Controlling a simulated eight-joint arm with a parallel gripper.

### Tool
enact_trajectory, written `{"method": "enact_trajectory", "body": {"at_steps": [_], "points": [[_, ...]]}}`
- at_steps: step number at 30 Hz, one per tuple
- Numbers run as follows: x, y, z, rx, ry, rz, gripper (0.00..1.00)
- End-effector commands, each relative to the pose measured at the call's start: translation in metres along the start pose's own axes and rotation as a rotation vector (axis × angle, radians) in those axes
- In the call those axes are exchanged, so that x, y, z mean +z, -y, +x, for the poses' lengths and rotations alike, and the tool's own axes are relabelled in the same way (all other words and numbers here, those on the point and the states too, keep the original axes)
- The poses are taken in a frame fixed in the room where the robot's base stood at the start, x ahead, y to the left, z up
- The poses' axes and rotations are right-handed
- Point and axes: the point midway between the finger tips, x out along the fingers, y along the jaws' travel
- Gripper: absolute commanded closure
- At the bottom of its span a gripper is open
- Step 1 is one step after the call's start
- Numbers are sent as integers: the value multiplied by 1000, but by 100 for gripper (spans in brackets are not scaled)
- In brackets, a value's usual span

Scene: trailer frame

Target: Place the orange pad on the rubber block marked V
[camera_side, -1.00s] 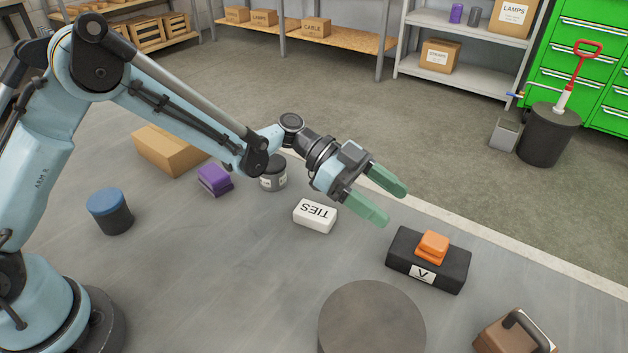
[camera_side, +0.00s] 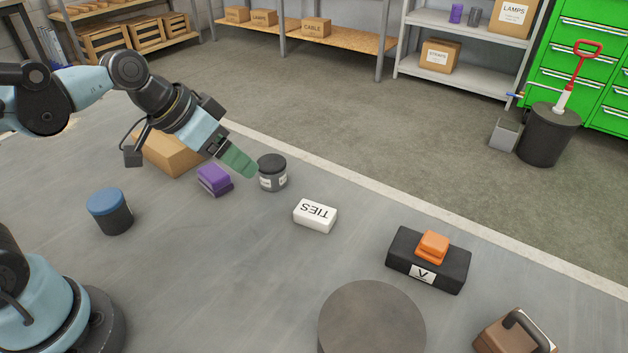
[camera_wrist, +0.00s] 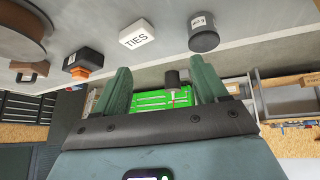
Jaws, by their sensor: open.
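The orange pad (camera_side: 432,246) rests on top of the black rubber block (camera_side: 440,270), whose white label reads V. Both also show upside down in the wrist view, the orange pad (camera_wrist: 80,72) against the block (camera_wrist: 84,59).
A white TIES box (camera_side: 315,216), a dark jar (camera_side: 272,173), a purple block (camera_side: 214,180) and a blue-lidded can (camera_side: 110,211) stand on the grey surface. A round grey drum (camera_side: 371,318) and a brown handled case (camera_side: 515,335) are at the front right.

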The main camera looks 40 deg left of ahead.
Motion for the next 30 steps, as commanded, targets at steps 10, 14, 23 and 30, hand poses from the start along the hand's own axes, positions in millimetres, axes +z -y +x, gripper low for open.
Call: {"method": "enact_trajectory", "body": {"at_steps": [10, 14, 23, 30], "points": [[44, 37, -23, -217, -49, -174, 28], [46, 39, -24, -229, -54, -185, 28], [46, 39, -24, -228, -54, -184, 28], [46, 39, -24, -227, -53, -183, 28]]}}
